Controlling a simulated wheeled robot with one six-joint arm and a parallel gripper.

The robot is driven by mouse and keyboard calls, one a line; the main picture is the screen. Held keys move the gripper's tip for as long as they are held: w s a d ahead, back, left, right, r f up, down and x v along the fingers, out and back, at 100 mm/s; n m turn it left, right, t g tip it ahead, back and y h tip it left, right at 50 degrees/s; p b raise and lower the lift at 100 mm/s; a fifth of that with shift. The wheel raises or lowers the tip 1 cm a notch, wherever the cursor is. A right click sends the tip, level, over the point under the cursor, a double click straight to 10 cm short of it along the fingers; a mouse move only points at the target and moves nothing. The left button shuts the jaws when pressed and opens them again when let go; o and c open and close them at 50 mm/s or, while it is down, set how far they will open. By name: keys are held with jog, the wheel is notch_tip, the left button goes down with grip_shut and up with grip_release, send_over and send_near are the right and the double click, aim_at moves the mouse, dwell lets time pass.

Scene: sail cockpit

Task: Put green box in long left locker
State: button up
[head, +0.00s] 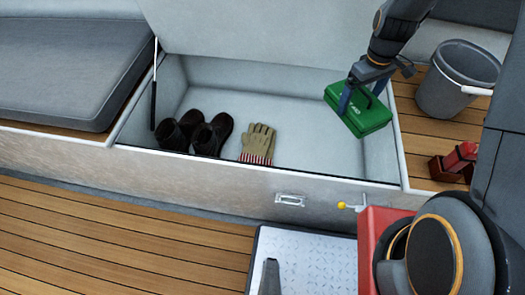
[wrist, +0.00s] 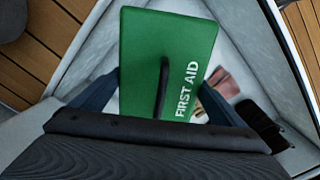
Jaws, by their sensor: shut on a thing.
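The green box (head: 360,115) is a first aid case with a dark handle on top. My gripper (head: 362,98) is shut on it and holds it over the right end of the open long locker (head: 285,85). The box looks slightly tilted and above the locker floor. In the wrist view the green box (wrist: 165,60) shows the words FIRST AID, between the blue fingers of my gripper (wrist: 160,105). The locker lid (head: 250,30) stands raised behind the opening.
Dark boots (head: 205,135) and gloves with striped cuffs (head: 258,143) lie in the locker's left and middle. The right part of its floor is bare. A grey bucket (head: 458,80) and a red object (head: 458,160) stand to the right. A grey cushion (head: 65,65) lies left.

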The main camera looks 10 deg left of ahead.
jog(key=w+f+n+b, duration=0.4)
jog(key=f+b, duration=0.3)
jog(key=f, duration=0.2)
jog(key=w+f+n+b, duration=0.5)
jog(key=f+n+b, duration=0.1)
jog(key=f, duration=0.4)
jog(key=shift+f+n+b, duration=0.15)
jog(key=shift+n+b, duration=0.25)
jog(key=shift+b, duration=0.15)
jog(key=shift+w+f+b, duration=0.1)
jog(key=shift+f+b, duration=1.35)
jog(key=shift+f, duration=3.5)
jog(key=shift+f, duration=0.15)
jog(key=o, duration=1.3)
jog(key=shift+c, duration=0.2)
